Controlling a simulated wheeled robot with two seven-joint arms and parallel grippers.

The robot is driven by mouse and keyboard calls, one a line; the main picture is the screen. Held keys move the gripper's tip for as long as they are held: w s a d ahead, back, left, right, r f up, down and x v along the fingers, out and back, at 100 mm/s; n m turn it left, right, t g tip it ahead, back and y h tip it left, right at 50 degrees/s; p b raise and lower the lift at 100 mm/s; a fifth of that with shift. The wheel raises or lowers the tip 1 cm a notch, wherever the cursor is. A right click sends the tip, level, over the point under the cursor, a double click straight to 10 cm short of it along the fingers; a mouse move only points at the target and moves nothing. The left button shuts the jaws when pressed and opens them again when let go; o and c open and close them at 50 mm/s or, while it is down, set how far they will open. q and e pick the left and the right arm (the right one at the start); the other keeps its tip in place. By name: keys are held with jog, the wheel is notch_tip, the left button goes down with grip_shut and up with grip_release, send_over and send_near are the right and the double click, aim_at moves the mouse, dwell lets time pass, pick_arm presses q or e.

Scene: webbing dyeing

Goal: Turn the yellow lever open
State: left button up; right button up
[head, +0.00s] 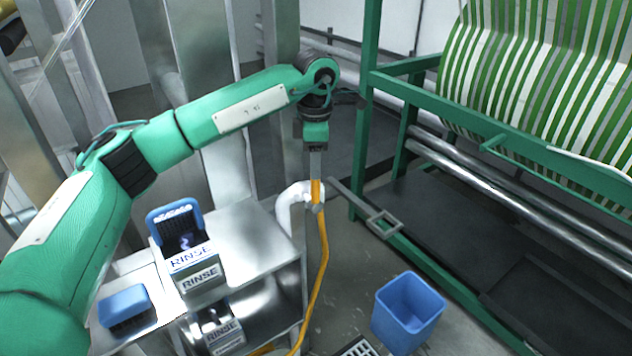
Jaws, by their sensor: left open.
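The yellow lever (316,190) stands upright in the middle of the head view, above a small valve (318,208) at the end of a white pipe (286,205). My left gripper (316,172) points down over it, with its fingertips at the lever's top end. The gripper is open, but its fingers are seen nearly edge-on, so I cannot tell whether they touch or straddle the lever. An orange-yellow hose (322,262) hangs from the valve to the floor. My right gripper is not in view.
A steel bench (245,240) holds boxes labelled RINSE (200,281) and a blue brush (125,305). A blue bin (408,312) stands on the floor. A green frame (368,110) with striped webbing (540,70) is at right. A grey flat bar (352,198) projects near the valve.

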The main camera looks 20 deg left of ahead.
aim_at(315, 187)
pick_arm(q)
notch_tip(315, 187, down, 7)
jog(key=shift+r+p, duration=0.1)
jog(key=shift+p, duration=0.85)
jog(key=shift+w+f, duration=0.1)
jog(key=shift+f, duration=0.35)
jog(key=c, duration=0.5)
grip_shut()
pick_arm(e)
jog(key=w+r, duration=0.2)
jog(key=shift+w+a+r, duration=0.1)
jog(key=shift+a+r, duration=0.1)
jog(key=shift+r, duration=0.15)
